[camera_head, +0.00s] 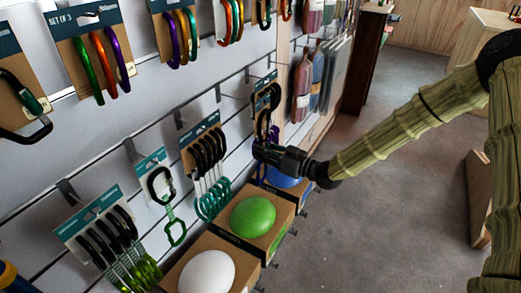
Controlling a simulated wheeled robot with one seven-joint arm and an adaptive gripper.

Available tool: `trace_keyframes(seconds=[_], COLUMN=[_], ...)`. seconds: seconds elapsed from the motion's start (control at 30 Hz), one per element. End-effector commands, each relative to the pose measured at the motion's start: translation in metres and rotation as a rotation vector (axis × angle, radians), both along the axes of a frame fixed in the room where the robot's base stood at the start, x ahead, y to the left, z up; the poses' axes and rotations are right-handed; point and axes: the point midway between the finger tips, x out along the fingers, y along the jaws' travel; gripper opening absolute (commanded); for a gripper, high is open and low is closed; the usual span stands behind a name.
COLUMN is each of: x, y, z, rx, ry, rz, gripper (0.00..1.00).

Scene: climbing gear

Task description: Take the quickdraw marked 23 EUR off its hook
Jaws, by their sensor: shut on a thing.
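My gripper (262,146), black, is at the slatted display wall, at a carded quickdraw (263,118) with a black upper carabiner. It is shut on this quickdraw, though its fingers hide the exact grip. Another single quickdraw (160,187), black above and green below, hangs further left. No price marking is legible, so I cannot tell from the picture which one is marked 23 EUR.
Multi-packs of quickdraws hang to the left (205,155) and lower left (107,235). Carabiner cards hang above. Boxes with a green helmet (253,216) and a white helmet (206,273) stand below; a blue one (283,181) is close under my gripper. Open floor (360,225) lies right.

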Motion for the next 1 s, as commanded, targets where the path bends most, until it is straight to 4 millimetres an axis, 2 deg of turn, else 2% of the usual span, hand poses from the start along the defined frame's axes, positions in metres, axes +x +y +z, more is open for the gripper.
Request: trace_keyframes(seconds=[0.5,1.0], x=[-0.009,-0.01], y=[-0.012,-0.013], z=[0.001,0.001], rx=[0.0,0.0], ry=[0.0,0.0], rz=[0.0,0.0], gripper=[0.0,0.0])
